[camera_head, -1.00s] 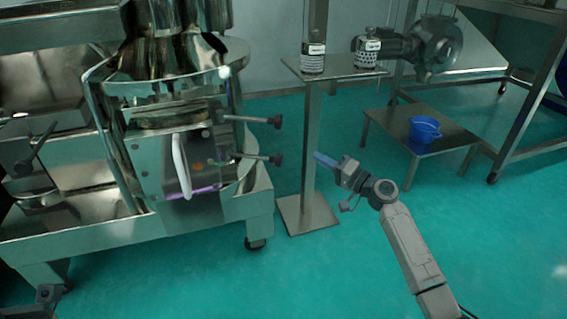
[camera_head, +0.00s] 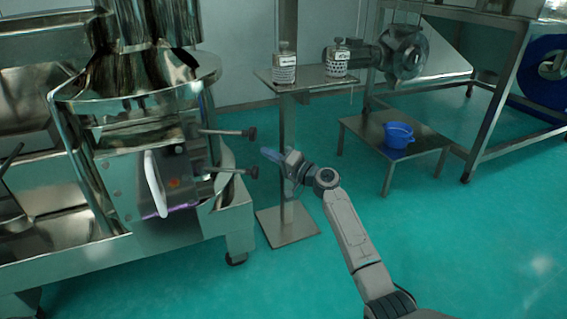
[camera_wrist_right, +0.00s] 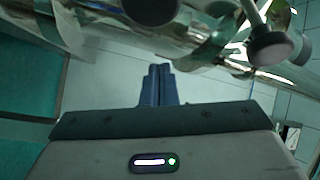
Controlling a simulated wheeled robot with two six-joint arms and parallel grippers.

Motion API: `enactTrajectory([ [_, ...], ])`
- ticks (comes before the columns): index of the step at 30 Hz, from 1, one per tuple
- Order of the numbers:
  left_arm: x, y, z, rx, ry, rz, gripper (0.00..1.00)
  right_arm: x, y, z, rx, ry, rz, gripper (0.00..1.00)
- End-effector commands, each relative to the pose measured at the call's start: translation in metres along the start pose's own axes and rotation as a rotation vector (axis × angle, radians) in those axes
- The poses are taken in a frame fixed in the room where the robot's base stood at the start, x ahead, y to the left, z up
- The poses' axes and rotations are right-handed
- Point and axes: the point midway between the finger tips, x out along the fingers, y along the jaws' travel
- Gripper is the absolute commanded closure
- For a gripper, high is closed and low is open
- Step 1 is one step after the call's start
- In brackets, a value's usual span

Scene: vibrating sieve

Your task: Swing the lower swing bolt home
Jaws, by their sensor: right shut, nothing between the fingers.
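The lower swing bolt (camera_head: 232,171) sticks out to the right from the sieve's front hatch, a metal rod ending in a dark knob. The upper swing bolt (camera_head: 228,132) sticks out above it, about parallel. My right gripper (camera_head: 268,154) is shut and empty, its blue fingertips just right of and slightly above the lower bolt's knob in the picture. I see no clear contact. In the right wrist view the closed fingers (camera_wrist_right: 158,84) point toward the machine, and a dark round knob (camera_wrist_right: 270,46) shows at upper right; which bolt it belongs to I cannot tell. My left gripper is out of view.
The hatch has a white handle (camera_head: 155,184). A steel stand (camera_head: 287,236) with two labelled bottles rises behind my right gripper. A low table (camera_head: 425,141) holds a blue bucket (camera_head: 398,135). The green floor at the right front is clear.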

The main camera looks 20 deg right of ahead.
Motion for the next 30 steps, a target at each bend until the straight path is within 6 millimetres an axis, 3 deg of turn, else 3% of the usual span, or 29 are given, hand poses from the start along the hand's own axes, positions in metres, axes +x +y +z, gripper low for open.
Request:
enactTrajectory([
  [3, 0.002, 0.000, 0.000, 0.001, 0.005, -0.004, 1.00, -0.009, 0.001, 0.019, 0.002, -0.002, 0.001, 1.00],
  [9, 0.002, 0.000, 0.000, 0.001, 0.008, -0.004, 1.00, -0.015, 0.001, 0.035, 0.000, -0.001, 0.001, 1.00],
  [30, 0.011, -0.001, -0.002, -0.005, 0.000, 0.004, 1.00, -0.020, -0.005, 0.044, -0.005, 0.042, 0.021, 1.00],
])
